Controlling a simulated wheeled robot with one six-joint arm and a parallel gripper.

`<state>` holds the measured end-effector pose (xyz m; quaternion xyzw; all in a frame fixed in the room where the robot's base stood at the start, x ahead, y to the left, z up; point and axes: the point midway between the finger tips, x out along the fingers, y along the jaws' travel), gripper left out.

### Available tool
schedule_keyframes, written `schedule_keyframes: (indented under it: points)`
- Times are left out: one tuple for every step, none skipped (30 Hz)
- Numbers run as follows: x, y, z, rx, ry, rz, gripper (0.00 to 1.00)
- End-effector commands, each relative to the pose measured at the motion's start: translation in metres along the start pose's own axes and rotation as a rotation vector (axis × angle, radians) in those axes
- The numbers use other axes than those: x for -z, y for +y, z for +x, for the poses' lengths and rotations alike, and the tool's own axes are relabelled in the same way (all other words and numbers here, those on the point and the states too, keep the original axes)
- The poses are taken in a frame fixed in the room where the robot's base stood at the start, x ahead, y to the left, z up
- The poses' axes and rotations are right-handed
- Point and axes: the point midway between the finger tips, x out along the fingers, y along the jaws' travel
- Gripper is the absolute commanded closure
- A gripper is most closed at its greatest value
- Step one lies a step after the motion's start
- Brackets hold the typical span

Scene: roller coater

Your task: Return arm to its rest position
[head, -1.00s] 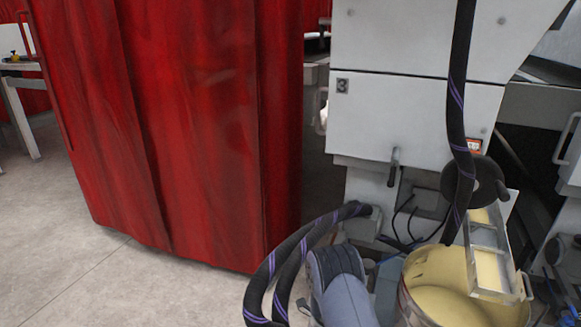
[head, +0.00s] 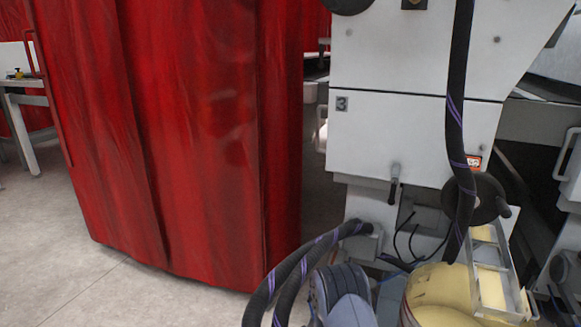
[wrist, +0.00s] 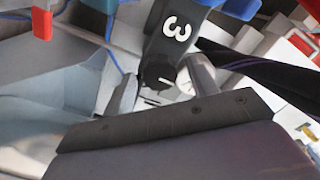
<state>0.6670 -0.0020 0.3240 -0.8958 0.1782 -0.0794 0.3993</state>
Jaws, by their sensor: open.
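I cannot make out my gripper or its fingertips in either view. No part of my arm is clearly recognisable in the head view. The wrist view is close to machine parts: a dark bracket marked 3 (wrist: 172,35) with a dark knob below it, and a pale cylinder (wrist: 196,75) beside it. A dark bolted strip (wrist: 160,122) and a broad grey surface (wrist: 190,155) fill the bottom; I cannot tell whether they belong to me.
A white machine (head: 405,135) stands on the right with a dark hose (head: 457,120) before it. A yellow tub (head: 440,290) and a grey-blue motor-like part (head: 345,298) are low in front. A red curtain (head: 180,140) fills the left. Bare floor (head: 60,255) is clear at lower left.

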Motion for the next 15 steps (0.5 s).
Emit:
schedule_keyframes:
  points:
    - [0.0,-0.0002,-0.0001,0.0,0.0,-0.036,0.45]
    - [-0.0001,-0.0002,-0.0001,0.0,0.0,-0.06,0.45]
    - [-0.0001,-0.0003,-0.0001,0.0,0.0,-0.092,0.45]
    - [-0.0001,-0.0004,-0.0001,0.0,0.0,-0.116,0.45]
    - [-0.0001,-0.0004,-0.0001,0.0,0.0,-0.14,0.45]
    - [-0.0001,-0.0005,-0.0001,0.0,0.0,-0.172,0.45]
    - [-0.0001,-0.0005,-0.0001,0.0,0.0,-0.197,0.45]
    - [-0.0001,-0.0006,-0.0001,0.0,0.0,-0.221,0.45]
    - [-0.0001,-0.0007,-0.0001,0.0,0.0,-0.253,0.45]
    - [-0.0002,-0.0007,-0.0001,0.0,0.0,-0.277,0.45]
    - [-0.0002,-0.0008,-0.0001,0.0,0.0,-0.301,0.45]
    - [-0.0002,-0.0009,-0.0001,0.0,0.0,-0.333,0.45]
    - [-0.0002,-0.0009,-0.0001,0.0,0.0,-0.357,0.45]
    - [-0.0002,-0.001,-0.0001,0.0,0.0,-0.382,0.45]
    - [-0.0003,-0.001,-0.0001,0.0,0.0,-0.414,0.45]
